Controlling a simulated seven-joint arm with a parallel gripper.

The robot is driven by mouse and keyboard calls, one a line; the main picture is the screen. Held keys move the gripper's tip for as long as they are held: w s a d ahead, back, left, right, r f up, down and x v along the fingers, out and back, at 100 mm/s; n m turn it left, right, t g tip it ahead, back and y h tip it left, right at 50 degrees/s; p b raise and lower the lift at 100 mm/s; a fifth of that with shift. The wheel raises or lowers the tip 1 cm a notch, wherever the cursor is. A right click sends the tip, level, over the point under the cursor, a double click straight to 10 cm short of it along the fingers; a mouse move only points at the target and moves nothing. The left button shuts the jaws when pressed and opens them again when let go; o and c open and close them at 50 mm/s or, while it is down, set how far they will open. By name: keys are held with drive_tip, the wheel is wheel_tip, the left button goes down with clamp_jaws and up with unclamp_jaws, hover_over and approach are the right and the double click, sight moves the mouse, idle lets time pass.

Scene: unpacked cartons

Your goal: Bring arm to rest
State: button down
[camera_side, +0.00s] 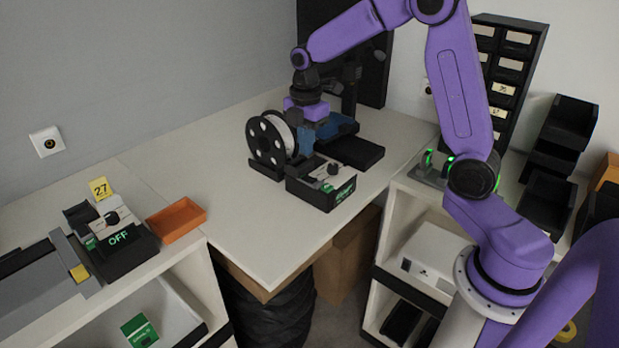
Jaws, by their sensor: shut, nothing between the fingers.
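My purple arm (462,80) arches over from the right and reaches down to the back of the white table (235,215). My gripper (306,134) points down just behind and beside a spool (268,140) with black flanges and white filament. It is shut, with nothing seen in it. The fingertips are small and partly hidden among the dark parts there, so I cannot tell whether they touch anything.
A black box with a green display (338,194) stands in front of the spool. A blue-and-black device (345,132) sits close behind my gripper. An orange tray (176,220) and an "OFF" box (122,252) are at left. The table's front middle is clear.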

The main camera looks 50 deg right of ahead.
drive_tip(key=shift+r, duration=0.1)
drive_tip(key=s+a+r+m, duration=0.15)
drive_tip(key=s+a, duration=0.35)
drive_tip(key=s, duration=0.6)
drive_tip(key=s+a+r+m, duration=0.15)
drive_tip(key=s+a, duration=0.35)
drive_tip(key=s, duration=0.5)
drive_tip(key=s+d+f+m, duration=0.2)
drive_tip(key=s, duration=0.8)
drive_tip(key=shift+d, duration=0.15)
drive_tip(key=shift+r, duration=0.1)
